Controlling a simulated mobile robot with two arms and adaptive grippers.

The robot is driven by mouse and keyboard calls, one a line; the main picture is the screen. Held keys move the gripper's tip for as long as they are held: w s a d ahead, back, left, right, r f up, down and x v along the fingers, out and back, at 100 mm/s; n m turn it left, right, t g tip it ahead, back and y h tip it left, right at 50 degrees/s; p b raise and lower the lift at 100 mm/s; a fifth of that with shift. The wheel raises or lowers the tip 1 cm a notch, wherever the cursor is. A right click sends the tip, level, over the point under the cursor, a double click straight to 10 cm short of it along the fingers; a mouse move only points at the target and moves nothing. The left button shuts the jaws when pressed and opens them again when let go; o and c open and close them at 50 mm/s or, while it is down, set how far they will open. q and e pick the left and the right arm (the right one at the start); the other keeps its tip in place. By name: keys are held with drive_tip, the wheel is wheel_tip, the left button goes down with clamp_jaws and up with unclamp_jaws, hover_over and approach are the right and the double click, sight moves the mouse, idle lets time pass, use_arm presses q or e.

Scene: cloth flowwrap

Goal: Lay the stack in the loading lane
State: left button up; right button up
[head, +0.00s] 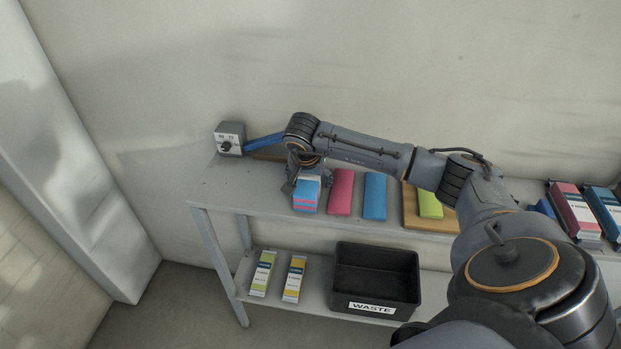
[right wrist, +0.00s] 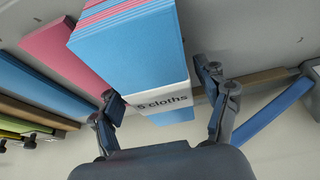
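The stack of blue and pink cloths (head: 307,191) is at the left part of the table, its striped end facing me. In the right wrist view the stack (right wrist: 130,50) looks large and close, with a white band reading "5 cloths". My right gripper (head: 302,178) is at its far end. Whether the stack touches the table is unclear. A blue rail (head: 265,143) beside a brown strip lies at the back left; I cannot tell whether this is the lane. My left gripper is out of view.
A pink pile (head: 341,192) and a blue pile (head: 375,196) lie just right of the stack. A green pile (head: 429,204) lies on a wooden board (head: 411,212). A grey control box (head: 229,138) stands at the left end. A black waste bin (head: 376,278) is on the lower shelf.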

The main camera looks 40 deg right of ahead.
drive_tip(key=shift+r, duration=0.3)
drive_tip(key=b+v, duration=0.1)
drive_tip(key=v, duration=1)
drive_tip(key=shift+s+a+r+b, duration=0.15)
drive_tip(key=shift+s+r+b, duration=0.05)
drive_tip(key=shift+r+b, duration=0.15)
